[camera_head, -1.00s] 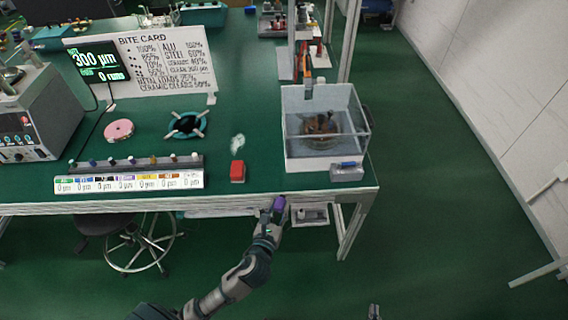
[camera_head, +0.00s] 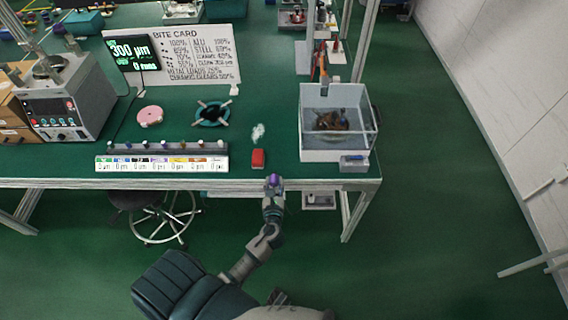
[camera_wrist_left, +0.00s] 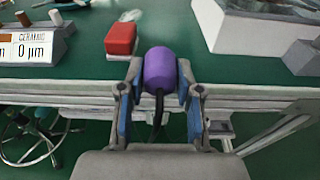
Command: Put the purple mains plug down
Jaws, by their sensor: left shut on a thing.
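The purple mains plug (camera_wrist_left: 160,70) is held between the two fingers of my left gripper (camera_wrist_left: 158,85), which is shut on it. A dark cord hangs from the plug's near end in the left wrist view. In the head view the plug (camera_head: 273,179) shows as a small purple spot at the tip of my left gripper (camera_head: 273,188), by the front edge of the green bench (camera_head: 200,158). Whether it touches the bench cannot be told. My right gripper is not in view.
A red block (camera_head: 258,158) lies just beyond the edge, with a white smear behind it. A clear-walled tank (camera_head: 312,143) stands to the right. A labelled rack (camera_head: 162,163) stands to the left. Bare green bench top lies between rack, block and tank.

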